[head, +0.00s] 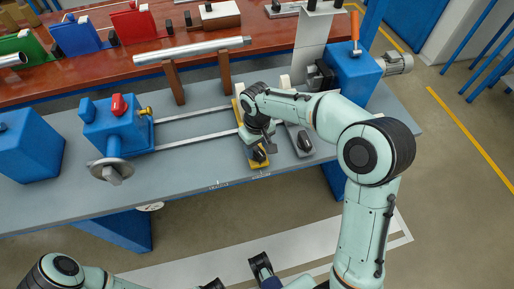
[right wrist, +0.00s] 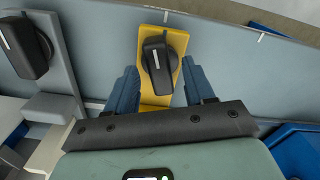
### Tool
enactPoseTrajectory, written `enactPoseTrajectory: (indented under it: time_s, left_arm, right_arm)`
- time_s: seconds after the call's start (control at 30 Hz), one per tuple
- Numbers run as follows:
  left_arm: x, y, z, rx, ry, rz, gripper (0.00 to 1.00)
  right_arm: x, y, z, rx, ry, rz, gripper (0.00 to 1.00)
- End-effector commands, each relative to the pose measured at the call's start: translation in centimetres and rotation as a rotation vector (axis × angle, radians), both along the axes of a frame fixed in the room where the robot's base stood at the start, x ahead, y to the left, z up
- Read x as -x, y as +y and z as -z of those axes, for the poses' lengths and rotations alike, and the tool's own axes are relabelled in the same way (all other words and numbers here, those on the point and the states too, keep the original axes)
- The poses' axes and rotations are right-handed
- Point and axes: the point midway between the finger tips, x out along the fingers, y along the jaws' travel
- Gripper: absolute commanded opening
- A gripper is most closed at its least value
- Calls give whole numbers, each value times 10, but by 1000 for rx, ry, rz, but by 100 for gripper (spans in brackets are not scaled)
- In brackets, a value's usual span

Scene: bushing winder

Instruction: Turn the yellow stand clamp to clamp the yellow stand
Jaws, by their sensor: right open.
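The yellow stand (head: 262,163) is on the grey winder bench, near its front edge. Its black clamp (head: 259,153) sits on the front end of the stand. My right gripper (head: 258,141) is above the stand and partly hidden by its own wrist in the head view. In the right wrist view, the black clamp (right wrist: 157,62) stands on the yellow plate (right wrist: 155,98), slightly tilted. My right gripper (right wrist: 160,76) is open, its blue fingers on either side of the clamp with gaps visible. My left arm shows at the bottom left; its gripper's jaw state is unclear.
A grey stand with its own black clamp (head: 304,141) is just right of the yellow one; that clamp (right wrist: 28,47) is at left in the wrist view. Two rails (head: 195,138) lead to the blue headstock (head: 115,128). A blue motor unit (head: 352,70) stands at right.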

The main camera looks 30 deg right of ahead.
Motion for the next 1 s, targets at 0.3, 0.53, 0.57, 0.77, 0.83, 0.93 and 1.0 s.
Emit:
enactPoseTrajectory:
  time_s: [0.3,0.53,0.57,0.77,0.83,0.93,1.0]
  left_arm:
    - [-1,0,1,0,-2,-1,53]
    - [-1,0,1,0,-2,-1,53]
    - [-1,0,1,0,-2,-1,53]
    - [-1,0,0,-1,-2,-1,53]
    - [0,0,-1,0,-1,0,53]
    - [0,0,-2,1,2,1,53]
    - [1,0,-2,1,3,1,53]
  right_arm:
    - [0,0,8,1,0,0,53]
    - [0,0,8,0,0,0,8]
    - [0,0,8,0,0,0,0]
    - [0,0,7,0,0,37,0]
    - [0,0,7,0,-1,101,0]
    - [0,0,7,1,-1,213,0]
    - [0,1,7,1,-1,280,0]
